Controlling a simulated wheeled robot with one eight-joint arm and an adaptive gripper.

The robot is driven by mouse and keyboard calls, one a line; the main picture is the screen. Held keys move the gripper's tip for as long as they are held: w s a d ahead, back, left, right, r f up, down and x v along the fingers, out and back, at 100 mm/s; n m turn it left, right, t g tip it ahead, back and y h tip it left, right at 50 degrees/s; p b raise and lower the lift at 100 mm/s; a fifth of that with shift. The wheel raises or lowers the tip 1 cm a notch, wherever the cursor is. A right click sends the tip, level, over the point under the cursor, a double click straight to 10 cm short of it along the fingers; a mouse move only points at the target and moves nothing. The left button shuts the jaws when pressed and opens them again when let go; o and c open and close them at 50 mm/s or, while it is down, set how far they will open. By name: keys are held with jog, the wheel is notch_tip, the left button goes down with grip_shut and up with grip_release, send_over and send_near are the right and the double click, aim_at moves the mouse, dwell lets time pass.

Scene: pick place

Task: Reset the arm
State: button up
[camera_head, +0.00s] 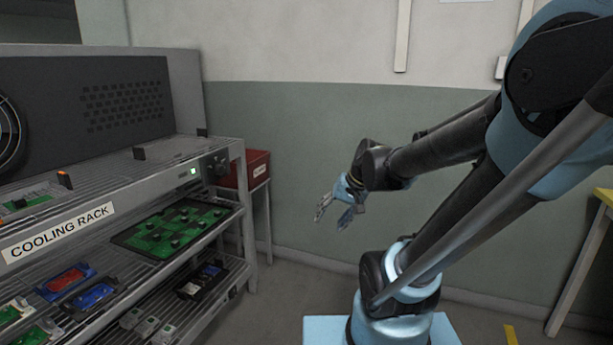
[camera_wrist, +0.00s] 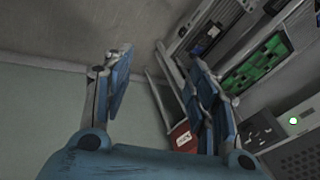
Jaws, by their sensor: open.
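My gripper (camera_head: 336,210) is open and empty. In the head view it hangs in free air in front of the grey-green wall, to the right of the cooling rack and apart from it. In the wrist view its two blue fingers (camera_wrist: 160,95) stand wide apart with nothing held between them. Behind them show the floor, the wall and, tilted, part of the rack. The arm reaches in from the right, bent at the elbow.
The cooling rack (camera_head: 62,232) fills the left, with a large green circuit board (camera_head: 180,228) and several smaller boards on its shelves. A red box (camera_head: 257,165) stands on a small stand behind it. A yellow-topped table (camera_head: 603,197) is at the right edge. Floor between is clear.

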jog(key=s+d+f+n+g+h, duration=0.1)
jog(key=s+d+f+h, duration=0.3)
jog(key=s+d, duration=0.7)
jog(key=shift+d+f+h, duration=0.25)
jog(key=shift+f+h, duration=0.05)
jog(key=shift+f, duration=0.05)
jog(key=shift+c, duration=0.5)
